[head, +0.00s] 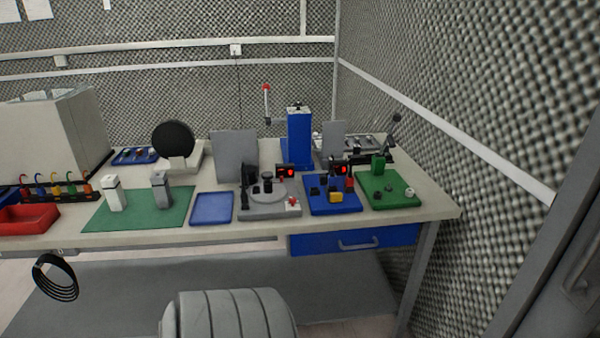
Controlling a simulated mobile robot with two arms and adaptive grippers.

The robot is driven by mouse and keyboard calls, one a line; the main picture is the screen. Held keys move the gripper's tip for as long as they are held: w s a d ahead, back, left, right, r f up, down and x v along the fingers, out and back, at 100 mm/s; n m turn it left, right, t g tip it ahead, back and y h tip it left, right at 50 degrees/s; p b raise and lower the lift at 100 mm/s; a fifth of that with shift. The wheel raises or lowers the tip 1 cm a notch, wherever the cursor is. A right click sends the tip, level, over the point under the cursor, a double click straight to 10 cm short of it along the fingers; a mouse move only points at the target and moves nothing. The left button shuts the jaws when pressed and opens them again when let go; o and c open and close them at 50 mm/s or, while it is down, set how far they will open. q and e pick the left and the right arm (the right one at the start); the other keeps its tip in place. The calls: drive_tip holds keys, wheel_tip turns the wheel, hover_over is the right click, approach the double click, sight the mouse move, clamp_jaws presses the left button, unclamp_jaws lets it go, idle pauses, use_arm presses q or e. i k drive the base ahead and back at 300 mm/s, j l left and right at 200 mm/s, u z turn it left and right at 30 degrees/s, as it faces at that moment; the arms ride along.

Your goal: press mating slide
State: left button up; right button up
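The bench (258,229) stands ahead of me, with several small fixtures along its front. A grey fixture (268,213) with a round plate and black posts sits near the middle. Right of it is a blue fixture (318,208) with black blocks and a yellow block (336,197). A green fixture (404,201) with an upright green block is at the right end. Behind them stands a tall blue press-like column (299,138). I cannot tell which part is the mating slide; the parts are too small. Neither gripper is in view.
A green mat (137,222) with two small upright blocks, an empty blue tray (212,208) and a red bin (28,217) are on the left. A blue drawer (352,240) is under the bench. A grey ribbed seat (228,315) stands in front. A foam wall closes the right.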

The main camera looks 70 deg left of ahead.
sight(332, 194)
drive_tip(key=u, duration=1.95)
